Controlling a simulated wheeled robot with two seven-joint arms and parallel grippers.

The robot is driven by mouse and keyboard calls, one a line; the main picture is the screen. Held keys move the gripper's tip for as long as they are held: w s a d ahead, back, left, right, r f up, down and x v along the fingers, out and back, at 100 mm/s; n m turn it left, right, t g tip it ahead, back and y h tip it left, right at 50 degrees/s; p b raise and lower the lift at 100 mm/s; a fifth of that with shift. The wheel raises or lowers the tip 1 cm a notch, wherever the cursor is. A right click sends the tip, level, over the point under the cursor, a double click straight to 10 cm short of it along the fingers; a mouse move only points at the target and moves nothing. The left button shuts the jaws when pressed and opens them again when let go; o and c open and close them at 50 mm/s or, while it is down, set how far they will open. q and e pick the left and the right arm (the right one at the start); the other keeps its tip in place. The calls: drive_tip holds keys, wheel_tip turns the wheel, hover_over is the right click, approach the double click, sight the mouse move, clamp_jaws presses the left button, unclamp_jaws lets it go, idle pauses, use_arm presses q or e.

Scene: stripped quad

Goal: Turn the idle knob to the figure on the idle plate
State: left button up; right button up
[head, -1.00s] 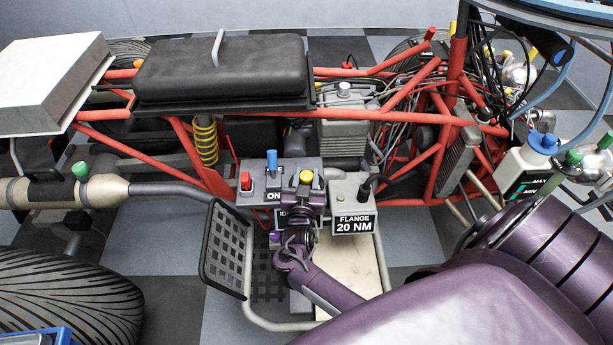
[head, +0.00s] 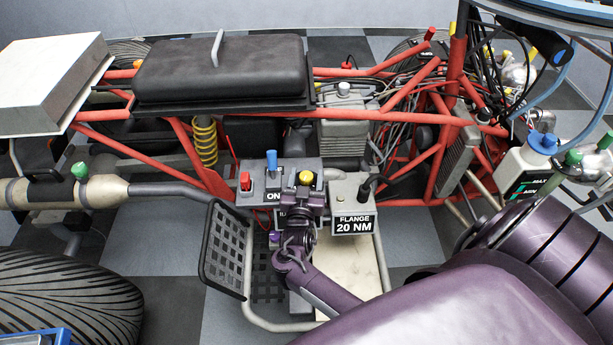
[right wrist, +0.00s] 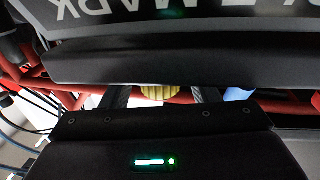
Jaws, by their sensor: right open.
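A yellow knob (head: 306,177) stands on the grey control box (head: 328,180) in the middle of the head view. My right gripper (head: 305,192) is at the near side of this knob, open. In the right wrist view the ribbed yellow knob (right wrist: 159,92) shows between two dark fingers, with gaps seen beside it. A plate (right wrist: 110,12) along the top of that view carries upside-down lettering with "MARK" and is cut off. In the head view my gripper covers most of the plate below the knob, so its figure is not readable. My left gripper is not in view.
A blue lever (head: 271,162) and a red switch (head: 245,181) stand left of the knob. A "FLANGE 20 NM" plate (head: 353,225) is at its right. A black mesh footrest (head: 226,247) lies left of my arm. Red frame tubes (head: 400,118) run behind.

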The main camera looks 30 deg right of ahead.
sight(306, 183)
drive_tip(key=v, duration=0.6)
drive_tip(key=shift+s+a+p, duration=0.2)
drive_tip(key=shift+s+p, duration=0.05)
drive_tip(key=shift+p, duration=0.1)
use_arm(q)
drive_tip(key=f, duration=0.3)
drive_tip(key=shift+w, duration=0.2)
use_arm(e)
drive_tip(key=shift+s+a, duration=0.3)
